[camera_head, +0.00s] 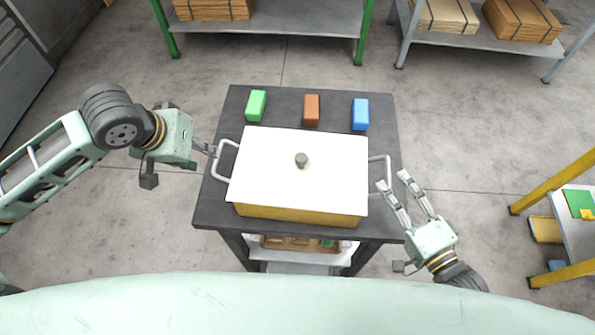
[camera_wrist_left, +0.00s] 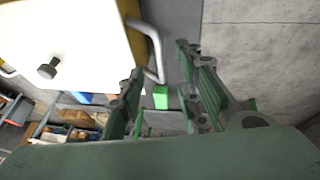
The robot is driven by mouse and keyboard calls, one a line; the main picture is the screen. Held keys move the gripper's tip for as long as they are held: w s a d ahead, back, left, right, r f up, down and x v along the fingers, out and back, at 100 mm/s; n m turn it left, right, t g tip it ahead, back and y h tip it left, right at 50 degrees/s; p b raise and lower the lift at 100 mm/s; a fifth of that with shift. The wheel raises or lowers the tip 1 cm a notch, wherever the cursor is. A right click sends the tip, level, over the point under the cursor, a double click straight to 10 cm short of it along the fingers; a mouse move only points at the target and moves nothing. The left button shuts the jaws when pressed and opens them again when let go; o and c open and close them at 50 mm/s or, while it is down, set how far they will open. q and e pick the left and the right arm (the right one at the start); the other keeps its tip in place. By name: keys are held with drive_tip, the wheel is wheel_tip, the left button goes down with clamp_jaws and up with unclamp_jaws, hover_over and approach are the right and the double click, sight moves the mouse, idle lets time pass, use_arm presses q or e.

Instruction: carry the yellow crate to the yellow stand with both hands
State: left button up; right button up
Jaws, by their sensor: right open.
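The yellow crate (camera_head: 300,213) sits on a dark table, covered by a white lid with a dark knob (camera_head: 301,160). It has a grey handle on the left (camera_head: 226,160) and one on the right (camera_head: 387,170). My left gripper (camera_head: 212,149) is at the left handle. In the left wrist view its fingers (camera_wrist_left: 160,75) stand apart, with the handle (camera_wrist_left: 157,62) near and between their tips; contact is unclear. My right gripper (camera_head: 394,181) is open, with its fingertips close to the right handle. The yellow stand (camera_head: 556,182) is partly visible at the right edge.
Green (camera_head: 256,105), brown (camera_head: 311,109) and blue (camera_head: 360,114) blocks stand on the dark table (camera_head: 215,203) behind the crate. The stand's grey surface holds a green item (camera_head: 579,203). Shelves with boxes stand at the back. Floor is clear between table and stand.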

sight(371, 162)
drive_tip(key=shift+w+a, duration=0.15)
drive_tip(key=shift+w, duration=0.2)
use_arm(q)
drive_tip(key=x, duration=0.8)
use_arm(e)
drive_tip(key=x, duration=0.7)
drive_tip(key=shift+w, duration=0.1)
